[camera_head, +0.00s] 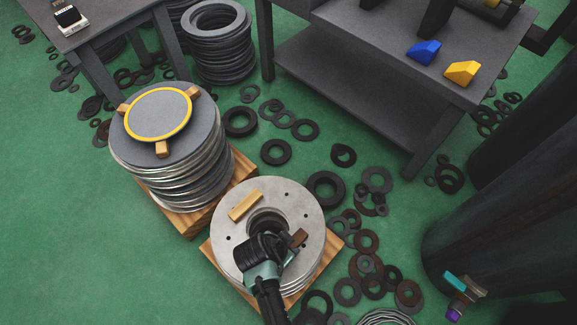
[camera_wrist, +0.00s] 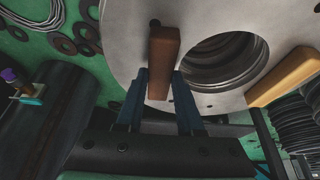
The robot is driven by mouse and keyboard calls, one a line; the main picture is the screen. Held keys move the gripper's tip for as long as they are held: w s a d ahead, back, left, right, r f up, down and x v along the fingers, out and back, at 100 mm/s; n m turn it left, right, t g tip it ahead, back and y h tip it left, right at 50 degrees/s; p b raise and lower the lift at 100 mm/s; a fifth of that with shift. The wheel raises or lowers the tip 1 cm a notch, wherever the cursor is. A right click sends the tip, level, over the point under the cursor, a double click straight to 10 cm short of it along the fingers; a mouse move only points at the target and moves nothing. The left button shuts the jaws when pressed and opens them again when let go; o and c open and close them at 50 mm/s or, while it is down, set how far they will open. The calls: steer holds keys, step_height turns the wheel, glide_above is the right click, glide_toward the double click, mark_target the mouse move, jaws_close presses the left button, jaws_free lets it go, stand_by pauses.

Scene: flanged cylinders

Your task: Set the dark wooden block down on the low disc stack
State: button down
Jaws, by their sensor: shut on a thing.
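The dark wooden block (camera_head: 299,238) is held by my gripper (camera_head: 291,245) over the right part of the low disc stack (camera_head: 301,207), beside its centre hole. In the wrist view the dark block (camera_wrist: 164,52) sticks out between the two blue fingers of my gripper (camera_wrist: 160,88), which are shut on its near end. The low stack's grey top (camera_wrist: 118,30) lies behind it; I cannot tell whether the block touches it. A light wooden block (camera_head: 245,205) lies on the stack's upper left; it also shows in the wrist view (camera_wrist: 285,78).
A taller disc stack (camera_head: 180,180) stands at upper left, topped by a yellow-rimmed disc (camera_head: 160,113) on wooden blocks. Grey tables (camera_head: 350,75) stand at the back. Dark cylinders (camera_head: 465,240) stand at right. Loose rings (camera_head: 325,188) litter the green floor.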

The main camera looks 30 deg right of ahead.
steer(key=shift+c, duration=2.3)
jaws_free()
steer(key=p+v, duration=0.7)
steer(key=v, duration=0.6)
steer(key=shift+d, duration=0.1)
